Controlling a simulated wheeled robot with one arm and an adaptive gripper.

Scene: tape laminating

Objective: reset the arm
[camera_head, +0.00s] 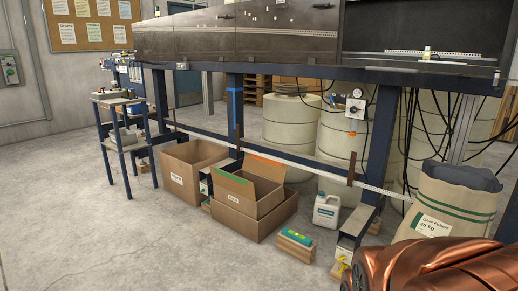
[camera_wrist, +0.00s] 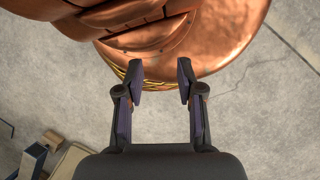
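My gripper (camera_wrist: 160,78) shows in the wrist view with its two dark fingers apart and nothing between them. It points down past a shiny copper-coloured body part of mine, with grey concrete floor around it. In the head view my gripper is not visible. Only a copper-coloured part of my own body shows at the lower right.
A long dark workbench (camera_head: 290,72) on blue legs spans the back. Under it stand cardboard boxes (camera_head: 188,172), a white jug (camera_head: 326,210) and beige drums (camera_head: 291,123). A full sack (camera_head: 440,215) stands at the right. The floor (camera_head: 110,245) at front left is clear.

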